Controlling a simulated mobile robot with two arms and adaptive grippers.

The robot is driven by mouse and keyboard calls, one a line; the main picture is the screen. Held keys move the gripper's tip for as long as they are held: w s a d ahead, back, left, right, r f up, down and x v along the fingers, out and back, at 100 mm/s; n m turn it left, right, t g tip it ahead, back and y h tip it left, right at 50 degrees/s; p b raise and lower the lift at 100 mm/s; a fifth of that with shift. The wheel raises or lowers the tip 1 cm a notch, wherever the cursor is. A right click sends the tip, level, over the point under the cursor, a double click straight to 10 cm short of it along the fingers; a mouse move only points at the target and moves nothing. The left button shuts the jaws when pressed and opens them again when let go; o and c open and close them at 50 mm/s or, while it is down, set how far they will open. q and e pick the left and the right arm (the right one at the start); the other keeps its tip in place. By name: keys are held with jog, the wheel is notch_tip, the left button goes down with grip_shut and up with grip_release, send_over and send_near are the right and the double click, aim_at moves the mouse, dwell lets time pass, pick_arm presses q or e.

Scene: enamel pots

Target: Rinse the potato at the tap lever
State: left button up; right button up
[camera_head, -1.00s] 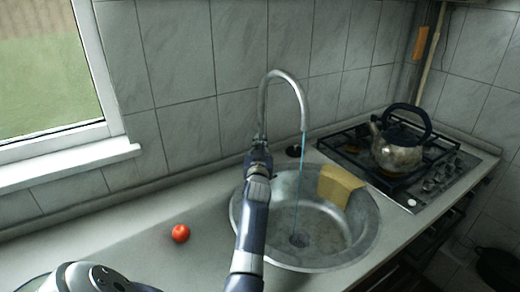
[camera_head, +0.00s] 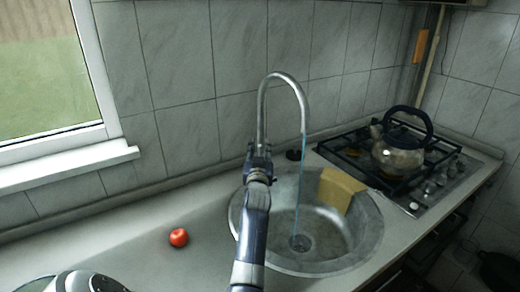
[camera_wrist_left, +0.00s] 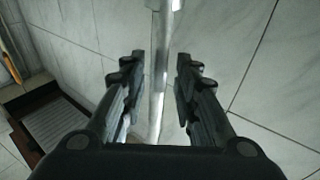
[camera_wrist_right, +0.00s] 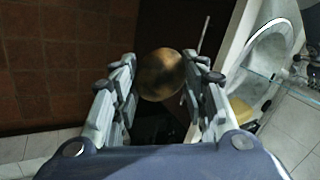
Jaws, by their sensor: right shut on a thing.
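The tap (camera_head: 283,76) stands behind the sink, and a thin blue stream of water (camera_head: 301,180) falls from its spout. My left gripper (camera_head: 258,150) is at the lower part of the tap. In the left wrist view its fingers (camera_wrist_left: 157,85) are apart, with the metal tap pipe (camera_wrist_left: 159,60) showing between them and gaps on both sides. The tap lever cannot be made out. My right gripper (camera_wrist_right: 161,85) is shut on a brown, round potato (camera_wrist_right: 161,72), seen in the right wrist view. The potato and right gripper do not show in the head view.
The round metal sink (camera_head: 245,250) holds a yellow cloth or sponge (camera_head: 340,189) on its far rim. A red tomato (camera_head: 178,237) lies on the counter (camera_head: 110,250) to the left. A kettle (camera_head: 398,155) stands on the stove (camera_head: 345,150) at right.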

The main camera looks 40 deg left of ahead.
pick_arm(q)
jog(key=v, duration=0.7)
jog(key=shift+f, duration=0.15)
